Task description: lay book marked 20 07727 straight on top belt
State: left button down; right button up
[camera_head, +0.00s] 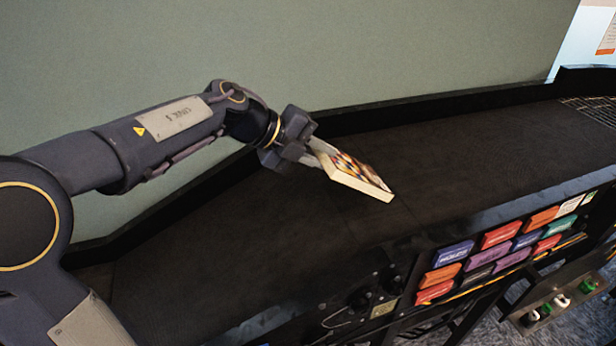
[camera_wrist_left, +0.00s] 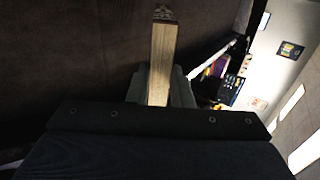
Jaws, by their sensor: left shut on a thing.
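A book (camera_head: 358,178) with a colourful patterned cover and pale page edges is held over the black top belt (camera_head: 440,150). My left gripper (camera_head: 318,153) is shut on one end of the book. The book tilts, with its far end lower and close to the belt; I cannot tell whether it touches. In the left wrist view the book (camera_wrist_left: 161,62) shows edge-on between the fingers of my left gripper (camera_wrist_left: 160,88). The marking 20 07727 cannot be read. My right gripper is not in view.
The belt has a raised black rim (camera_head: 400,108) along the back wall. Coloured labelled panels (camera_head: 490,250) cover the front side of the sorter. A wire grid (camera_head: 592,106) lies at the far right end. The belt around the book is clear.

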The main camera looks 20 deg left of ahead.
pick_arm(q)
notch_tip(320, 180, down, 6)
jog(key=a, duration=0.2)
jog(key=shift+r+b, duration=0.2)
jog(key=shift+b, duration=0.2)
jog(key=shift+a, duration=0.1)
jog(key=c, duration=1.3)
grip_release()
jog(key=shift+f, duration=0.1)
